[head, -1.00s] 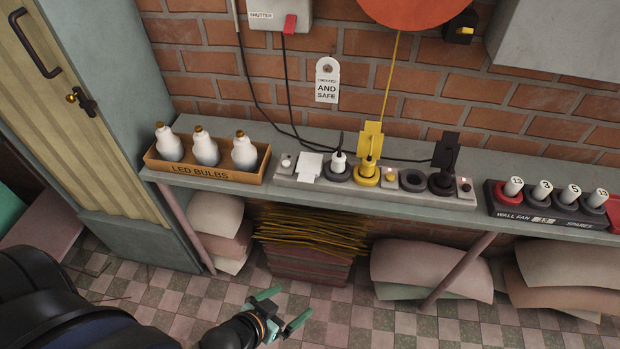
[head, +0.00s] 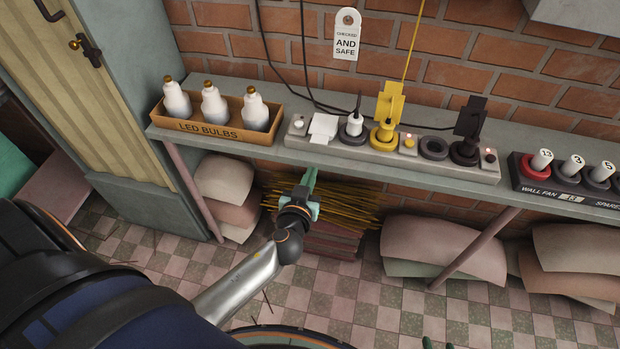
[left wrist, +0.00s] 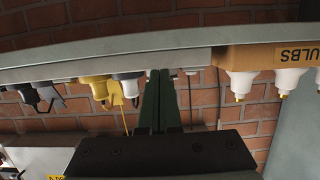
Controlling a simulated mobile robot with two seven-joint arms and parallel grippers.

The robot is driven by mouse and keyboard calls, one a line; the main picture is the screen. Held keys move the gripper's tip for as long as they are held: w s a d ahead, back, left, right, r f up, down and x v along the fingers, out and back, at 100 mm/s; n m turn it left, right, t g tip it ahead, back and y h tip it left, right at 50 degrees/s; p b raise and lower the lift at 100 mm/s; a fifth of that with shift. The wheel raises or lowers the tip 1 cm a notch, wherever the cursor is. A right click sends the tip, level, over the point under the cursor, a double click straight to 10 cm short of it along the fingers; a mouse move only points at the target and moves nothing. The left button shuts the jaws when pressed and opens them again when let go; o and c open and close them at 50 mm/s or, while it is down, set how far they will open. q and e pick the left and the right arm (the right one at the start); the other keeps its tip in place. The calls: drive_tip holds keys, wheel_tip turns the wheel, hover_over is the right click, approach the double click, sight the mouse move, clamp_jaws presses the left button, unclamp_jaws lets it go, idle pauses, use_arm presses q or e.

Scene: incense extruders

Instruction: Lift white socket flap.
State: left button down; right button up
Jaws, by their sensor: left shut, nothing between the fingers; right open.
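The white socket flap (head: 323,128) is a small square plate near the left end of the grey power strip (head: 400,159). It appears to lie down over its socket. My left gripper (head: 310,178) is shut and empty, in front of and below the shelf edge, under the flap and apart from it. In the left wrist view the shut fingers (left wrist: 160,75) point at the strip, which appears upside down; the flap cannot be made out clearly there.
A box of LED bulbs (head: 216,124) stands left. The shelf edge (head: 250,147) lies between my left gripper and the strip.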

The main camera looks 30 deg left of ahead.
sight(323, 129)
use_arm(q)
drive_tip(key=shift+w+a+r+p, duration=0.2)
drive_tip(key=shift+w+p, duration=0.1)
drive_tip(key=shift+w, duration=0.35)
drive_tip(key=shift+w+a+r+p, duration=0.15)
drive_tip(key=shift+w+p, duration=0.1)
drive_tip(key=shift+w, duration=0.45)
drive_tip(key=shift+w+a+r+p, duration=0.1)
drive_tip(key=shift+w+a+p, duration=0.15)
drive_tip(key=shift+w, duration=0.4)
drive_tip(key=shift+w, duration=0.1)
drive_tip(key=shift+w+a+r+b, duration=0.1)
drive_tip(key=shift+w+a+b, duration=0.1)
drive_tip(key=shift+w, duration=0.5)
drive_tip(key=shift+w+a+r+b, duration=0.1)
drive_tip(key=shift+w+a+b, duration=0.05)
drive_tip(key=shift+w, duration=0.55)
drive_tip(key=shift+r, duration=0.1)
drive_tip(key=shift+r+p, duration=1.3)
drive_tip(key=shift+r, duration=0.35)
